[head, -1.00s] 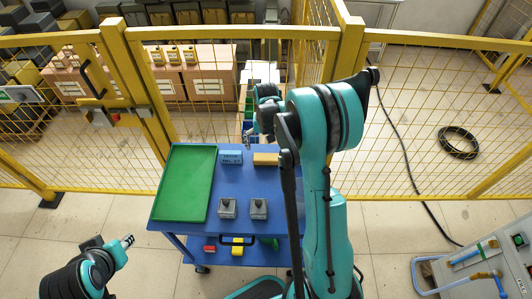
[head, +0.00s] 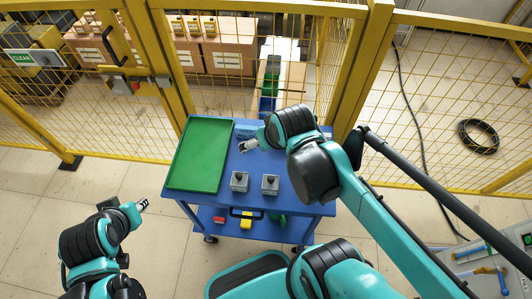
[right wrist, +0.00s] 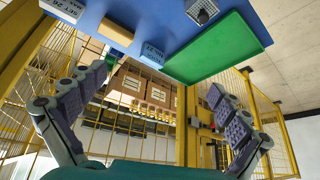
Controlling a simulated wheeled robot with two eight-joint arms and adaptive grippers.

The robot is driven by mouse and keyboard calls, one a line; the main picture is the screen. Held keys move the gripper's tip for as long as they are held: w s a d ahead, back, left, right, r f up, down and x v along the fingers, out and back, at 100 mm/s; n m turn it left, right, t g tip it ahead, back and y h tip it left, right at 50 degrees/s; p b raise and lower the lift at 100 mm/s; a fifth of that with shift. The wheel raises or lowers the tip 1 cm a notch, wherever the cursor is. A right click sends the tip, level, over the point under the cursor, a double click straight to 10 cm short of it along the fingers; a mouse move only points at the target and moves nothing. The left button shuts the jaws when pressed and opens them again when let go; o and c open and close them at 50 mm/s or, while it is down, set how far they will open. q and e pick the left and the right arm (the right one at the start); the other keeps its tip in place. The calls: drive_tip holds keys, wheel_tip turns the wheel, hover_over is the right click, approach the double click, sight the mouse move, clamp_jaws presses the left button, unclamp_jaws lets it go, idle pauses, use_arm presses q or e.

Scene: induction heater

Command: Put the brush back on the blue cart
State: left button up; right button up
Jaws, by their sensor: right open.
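The blue cart (head: 309,208) stands in front of the yellow fence; its top also shows at the upper edge of the right wrist view (right wrist: 160,22). A tan block (right wrist: 115,32) lies on it beside a blue labelled box (right wrist: 152,55); I cannot tell whether this block is the brush. I make out no other brush. My right gripper (head: 247,146) is over the cart top near the blue box. In the right wrist view its two fingers (right wrist: 157,82) are wide apart with nothing between them. My left gripper (head: 142,204) is off the cart's left side, too small to read.
A green tray (head: 201,154) covers the left of the cart top. Two small grey blocks (head: 239,181) stand near its front edge. Red and yellow items (head: 245,222) lie on the lower shelf. Yellow mesh fencing (head: 158,60) closes off the area behind.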

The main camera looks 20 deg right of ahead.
drive_tip(key=shift+s+a+f+n+t, duration=0.25)
drive_tip(key=shift+s+a, duration=0.2)
drive_tip(key=shift+s, duration=0.35)
drive_tip(key=shift+s+a+f+n+t, duration=0.1)
drive_tip(key=shift+s+a+n+t, duration=0.25)
drive_tip(key=shift+s, duration=0.45)
